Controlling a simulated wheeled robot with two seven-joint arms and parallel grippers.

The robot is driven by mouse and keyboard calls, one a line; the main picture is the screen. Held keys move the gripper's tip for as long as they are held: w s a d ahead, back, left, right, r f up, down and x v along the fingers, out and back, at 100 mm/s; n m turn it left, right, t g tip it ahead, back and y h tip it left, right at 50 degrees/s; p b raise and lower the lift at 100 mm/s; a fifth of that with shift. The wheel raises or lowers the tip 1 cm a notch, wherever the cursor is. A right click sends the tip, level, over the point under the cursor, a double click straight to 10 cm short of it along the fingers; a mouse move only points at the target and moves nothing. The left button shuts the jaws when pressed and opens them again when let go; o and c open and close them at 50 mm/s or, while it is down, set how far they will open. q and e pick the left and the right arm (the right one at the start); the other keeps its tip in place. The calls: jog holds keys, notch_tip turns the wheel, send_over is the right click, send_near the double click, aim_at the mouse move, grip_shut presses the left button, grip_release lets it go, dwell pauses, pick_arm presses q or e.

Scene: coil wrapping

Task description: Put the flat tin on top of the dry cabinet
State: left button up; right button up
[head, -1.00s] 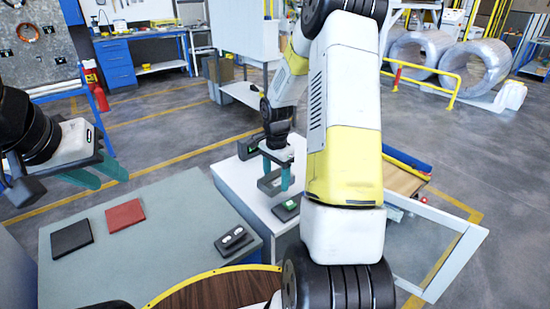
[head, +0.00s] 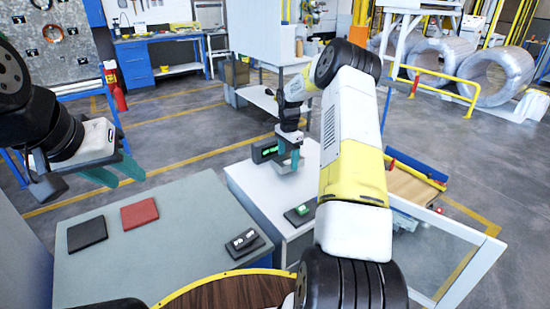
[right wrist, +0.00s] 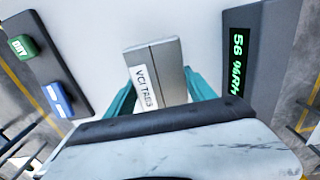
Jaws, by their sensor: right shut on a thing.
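The flat tin (right wrist: 168,85) is a grey box with a white label reading roughly "VCI TABS". In the right wrist view it sits between the teal fingers of my right gripper, which is shut on it. In the head view my right gripper (head: 288,160) is over the back of the dry cabinet (head: 262,200), whose white top also fills the right wrist view (right wrist: 95,30). The tin is mostly hidden there by the fingers. I cannot tell whether it touches the top. My left gripper (head: 115,172) is open and empty at the left, above the grey table.
On the cabinet top stand a humidity display (head: 262,151) and a dark box with a green button (head: 300,212). The cabinet's glass door (head: 455,250) stands open at the right. The grey table (head: 170,250) holds a black pad (head: 87,233) and a red pad (head: 140,214).

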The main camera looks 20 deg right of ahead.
jog(key=shift+w+d, duration=0.1)
jog(key=shift+w, duration=0.25)
jog(key=shift+s+f, duration=0.1)
jog(key=shift+f, duration=1.65)
jog(key=shift+f, duration=0.15)
jog(key=o, duration=1.6)
